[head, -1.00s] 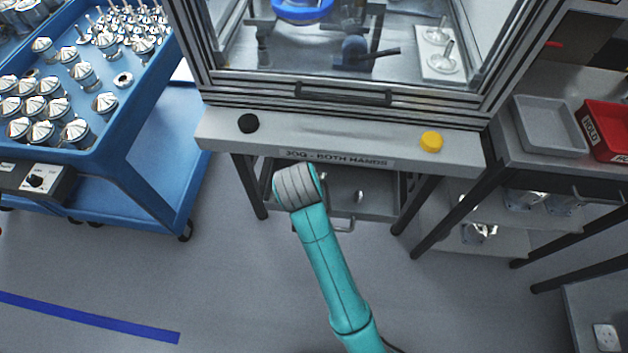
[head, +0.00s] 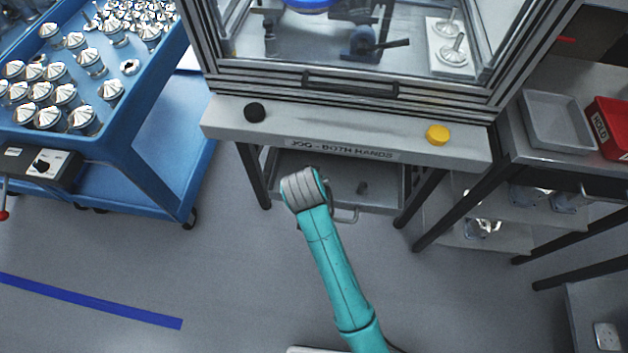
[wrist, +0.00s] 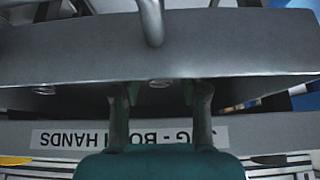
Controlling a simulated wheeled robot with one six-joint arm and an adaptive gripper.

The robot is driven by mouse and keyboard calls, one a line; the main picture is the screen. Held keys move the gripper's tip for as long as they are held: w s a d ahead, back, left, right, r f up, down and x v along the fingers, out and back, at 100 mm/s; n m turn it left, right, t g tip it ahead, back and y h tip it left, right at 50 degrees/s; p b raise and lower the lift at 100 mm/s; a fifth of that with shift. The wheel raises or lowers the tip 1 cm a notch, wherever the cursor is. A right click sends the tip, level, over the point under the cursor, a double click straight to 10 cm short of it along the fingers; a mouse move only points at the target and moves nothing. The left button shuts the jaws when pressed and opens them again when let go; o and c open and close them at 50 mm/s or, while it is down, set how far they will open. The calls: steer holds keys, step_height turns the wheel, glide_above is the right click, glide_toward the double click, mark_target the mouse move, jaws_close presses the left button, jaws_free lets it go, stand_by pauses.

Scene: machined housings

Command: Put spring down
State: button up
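The fingers reach to the lower edge of a grey panel (wrist: 240,62) with a bar handle (wrist: 151,22). In the head view, my teal arm reaches the drawer's left side, and its wrist hides the gripper.
The ledge above the drawer carries a black button (head: 255,112), a yellow button (head: 438,135) and a label (head: 340,149). A blue cart (head: 150,120) with metal parts stands left. A grey tray (head: 558,120) and a red bin (head: 612,125) sit right. The floor in front is open.

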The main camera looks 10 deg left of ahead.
steer(key=shift+r, duration=0.15)
steer(key=v, duration=1.2)
stand_by(0.5)
